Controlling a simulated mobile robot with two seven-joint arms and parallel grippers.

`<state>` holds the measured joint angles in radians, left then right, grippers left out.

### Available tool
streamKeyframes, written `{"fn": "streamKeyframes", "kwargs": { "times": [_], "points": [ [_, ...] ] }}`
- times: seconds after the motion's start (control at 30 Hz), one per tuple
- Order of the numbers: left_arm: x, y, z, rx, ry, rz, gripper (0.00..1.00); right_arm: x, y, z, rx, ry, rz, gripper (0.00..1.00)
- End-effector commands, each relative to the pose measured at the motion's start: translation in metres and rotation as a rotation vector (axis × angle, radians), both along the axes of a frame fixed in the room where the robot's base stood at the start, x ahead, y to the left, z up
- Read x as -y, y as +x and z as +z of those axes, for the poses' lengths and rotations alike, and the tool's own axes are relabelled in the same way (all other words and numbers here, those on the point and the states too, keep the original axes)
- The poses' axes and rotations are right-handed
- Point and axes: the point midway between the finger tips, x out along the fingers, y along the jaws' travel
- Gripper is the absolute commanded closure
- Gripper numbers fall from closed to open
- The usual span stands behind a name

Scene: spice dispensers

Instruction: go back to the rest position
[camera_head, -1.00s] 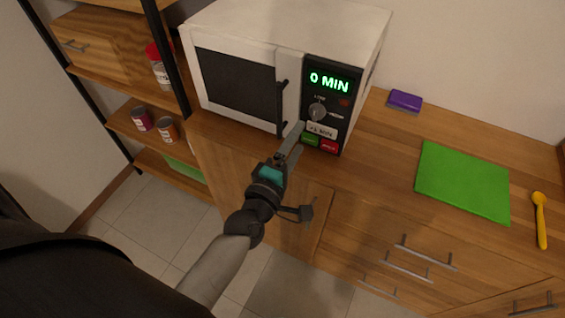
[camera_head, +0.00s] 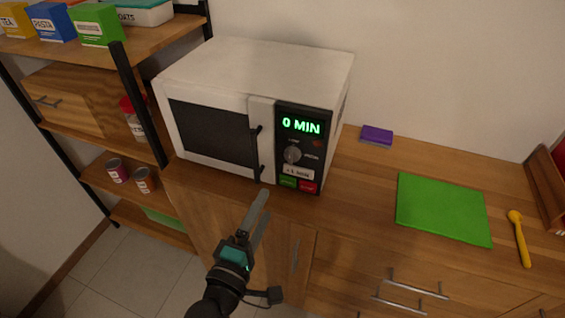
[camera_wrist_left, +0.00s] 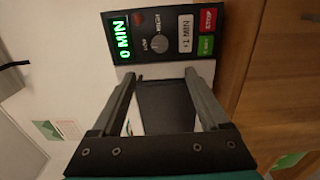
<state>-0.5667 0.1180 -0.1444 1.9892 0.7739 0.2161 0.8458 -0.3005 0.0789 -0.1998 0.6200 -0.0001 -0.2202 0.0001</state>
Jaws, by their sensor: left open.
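My left gripper (camera_head: 257,214) is open and empty. In the head view it is in front of the microwave (camera_head: 255,75), below the control panel, with its fingers pointing up toward it. The microwave stands on the wooden counter with its door shut, and its display (camera_head: 301,126) reads 0 MIN. In the left wrist view the two fingers (camera_wrist_left: 165,75) are spread apart, and the control panel (camera_wrist_left: 165,35) with its dial and buttons lies beyond them, turned sideways. My right gripper is not in view.
A green cutting board (camera_head: 443,208), a yellow spoon (camera_head: 519,238) and a purple sponge (camera_head: 376,135) lie on the counter to the right. A shelf with boxes, cans and a red-lidded jar (camera_head: 133,119) stands at the left. Drawer handles (camera_head: 418,287) stick out below the counter.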

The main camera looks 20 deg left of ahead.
Motion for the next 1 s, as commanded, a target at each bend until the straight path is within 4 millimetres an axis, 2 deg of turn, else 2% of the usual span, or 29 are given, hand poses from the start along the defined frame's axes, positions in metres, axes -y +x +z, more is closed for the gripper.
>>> {"fn": "streamKeyframes", "kwargs": {
  "times": [0.17, 0.27, 0.37, 0.47, 0.6, 0.67, 0.8, 0.87, 1.0],
  "points": [
    [0.000, 0.000, -0.004, -0.008, 0.010, -0.002, 0.22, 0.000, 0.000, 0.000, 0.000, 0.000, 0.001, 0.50],
    [0.003, -0.001, -0.027, -0.052, 0.071, -0.017, 0.22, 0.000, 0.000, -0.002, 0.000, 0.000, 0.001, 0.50],
    [0.008, -0.006, -0.074, -0.145, 0.199, -0.057, 0.22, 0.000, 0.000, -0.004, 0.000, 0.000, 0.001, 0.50],
    [0.013, -0.019, -0.136, -0.267, 0.372, -0.126, 0.22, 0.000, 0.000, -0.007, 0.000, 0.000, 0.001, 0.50],
    [0.017, -0.050, -0.221, -0.437, 0.615, -0.258, 0.22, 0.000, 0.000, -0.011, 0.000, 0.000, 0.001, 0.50],
    [0.017, -0.067, -0.255, -0.506, 0.713, -0.325, 0.22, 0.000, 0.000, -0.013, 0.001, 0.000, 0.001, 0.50],
    [0.012, -0.117, -0.327, -0.660, 0.930, -0.509, 0.22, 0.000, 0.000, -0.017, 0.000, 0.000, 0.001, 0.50],
    [0.009, -0.142, -0.354, -0.721, 1.018, -0.598, 0.22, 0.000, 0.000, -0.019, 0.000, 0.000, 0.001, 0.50],
    [-0.003, -0.206, -0.407, -0.848, 1.202, -0.830, 0.22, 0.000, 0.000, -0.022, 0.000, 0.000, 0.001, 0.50]
  ]
}}
